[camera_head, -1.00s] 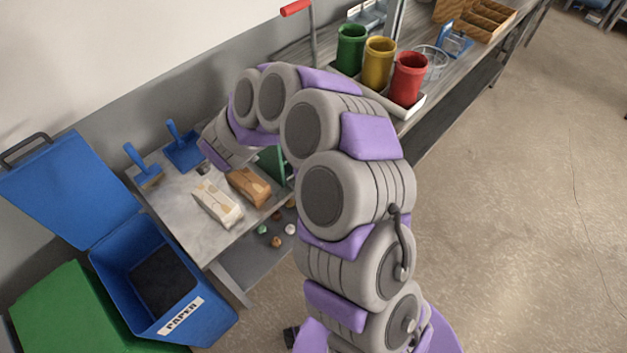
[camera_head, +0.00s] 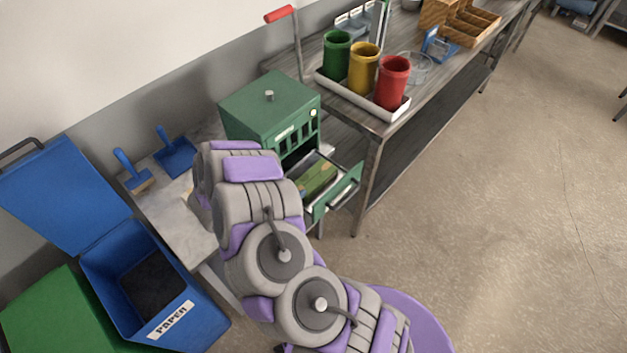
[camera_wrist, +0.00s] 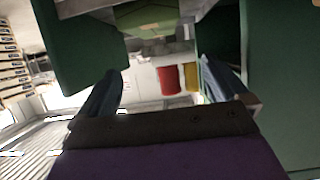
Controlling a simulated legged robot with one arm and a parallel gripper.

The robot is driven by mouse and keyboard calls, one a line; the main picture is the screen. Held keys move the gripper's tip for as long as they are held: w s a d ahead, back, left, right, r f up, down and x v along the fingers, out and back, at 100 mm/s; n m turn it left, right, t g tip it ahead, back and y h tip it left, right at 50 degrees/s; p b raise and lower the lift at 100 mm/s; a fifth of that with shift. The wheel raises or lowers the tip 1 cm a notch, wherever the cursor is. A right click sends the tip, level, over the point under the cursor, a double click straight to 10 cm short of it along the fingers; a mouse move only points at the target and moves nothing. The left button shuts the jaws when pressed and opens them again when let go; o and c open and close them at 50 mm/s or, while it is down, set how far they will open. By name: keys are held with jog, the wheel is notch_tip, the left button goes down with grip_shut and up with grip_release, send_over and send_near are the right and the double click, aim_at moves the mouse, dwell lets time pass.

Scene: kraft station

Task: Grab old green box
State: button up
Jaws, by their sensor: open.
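A worn green box (camera_head: 317,178) lies in the pulled-out drawer (camera_head: 338,196) of a dark green metal cabinet (camera_head: 268,108). In the head view my arm stands left of the drawer and partly covers it; my gripper is hidden there behind the arm. In the wrist view my gripper (camera_wrist: 158,90) is open, its two dark fingers apart with nothing between them. An olive-green surface, which looks like the worn green box (camera_wrist: 152,18), shows at the top centre, beyond the fingertips. Green metal surfaces stand left and right of the fingers.
Green, yellow and red cups (camera_head: 392,82) stand in a white tray on the long bench (camera_head: 440,75). A blue paper bin (camera_head: 160,290) is at lower left, with a blue brush (camera_head: 132,172) and dustpan (camera_head: 176,152) behind it.

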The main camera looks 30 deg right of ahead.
send_near(319, 172)
jog(key=shift+w+d, duration=0.2)
jog(key=shift+w, duration=0.2)
jog(key=shift+s+f+b+x, duration=0.15)
jog(key=shift+b+x, duration=0.15)
jog(key=shift+x, duration=1.05)
jog(key=shift+s+f+b+x, duration=0.15)
jog(key=shift+b+x, duration=0.15)
jog(key=shift+x, duration=1.05)
jog(key=shift+r, duration=0.1)
jog(key=c, duration=1.5)
jog(key=shift+o, duration=0.2)
jog(key=shift+r, duration=0.1)
